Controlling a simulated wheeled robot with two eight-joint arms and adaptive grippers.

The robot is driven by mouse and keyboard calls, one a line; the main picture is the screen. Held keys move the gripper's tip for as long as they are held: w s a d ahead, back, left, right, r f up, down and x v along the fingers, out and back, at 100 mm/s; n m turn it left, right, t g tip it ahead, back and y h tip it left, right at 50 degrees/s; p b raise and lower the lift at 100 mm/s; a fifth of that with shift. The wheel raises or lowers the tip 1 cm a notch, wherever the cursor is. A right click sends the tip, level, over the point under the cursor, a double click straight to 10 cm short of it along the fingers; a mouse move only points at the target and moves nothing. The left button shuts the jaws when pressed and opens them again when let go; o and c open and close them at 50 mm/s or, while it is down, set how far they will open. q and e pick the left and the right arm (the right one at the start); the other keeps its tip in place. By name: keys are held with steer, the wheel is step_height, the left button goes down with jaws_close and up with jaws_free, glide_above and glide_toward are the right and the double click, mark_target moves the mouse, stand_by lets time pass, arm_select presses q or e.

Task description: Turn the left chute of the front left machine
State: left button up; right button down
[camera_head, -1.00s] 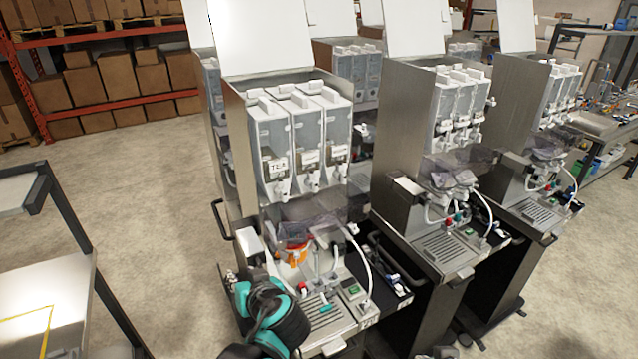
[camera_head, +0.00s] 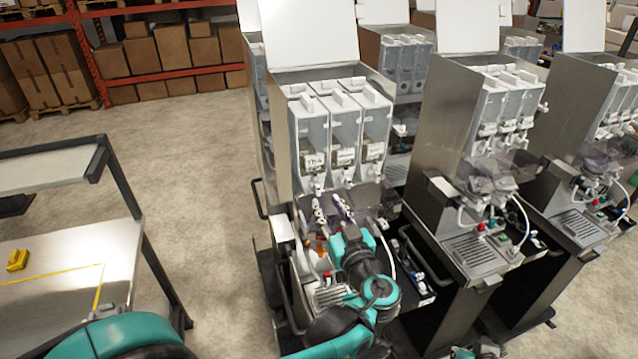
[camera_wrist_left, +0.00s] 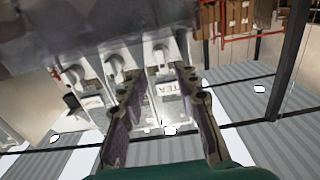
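The front left machine (camera_head: 283,165) stands mid-picture in the head view with its lid up and three white canisters side by side. The left canister (camera_head: 308,130) has a label that reads TEA; its white chute (camera_head: 319,184) sticks out at the bottom. My left gripper (camera_head: 330,204) is in front of the machine, just below the canister chutes, fingers pointing up and apart. In the left wrist view the open fingers (camera_wrist_left: 158,95) frame the TEA canister (camera_wrist_left: 163,62), with its white chute (camera_wrist_left: 169,129) between them. No contact is clear. My right gripper is not visible.
More dispensers (camera_head: 455,110) stand to the right and behind. A grey cart (camera_head: 125,260) with a yellow object (camera_head: 17,260) is at the left. Boxes on a red rack (camera_head: 90,55) are at the back. The floor between cart and machine is clear.

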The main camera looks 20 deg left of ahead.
mark_target(319, 191)
arm_select(q)
steer(key=x, duration=0.7)
steer(key=shift+w+a, duration=0.1)
steer(key=shift+a, duration=0.1)
jaws_close()
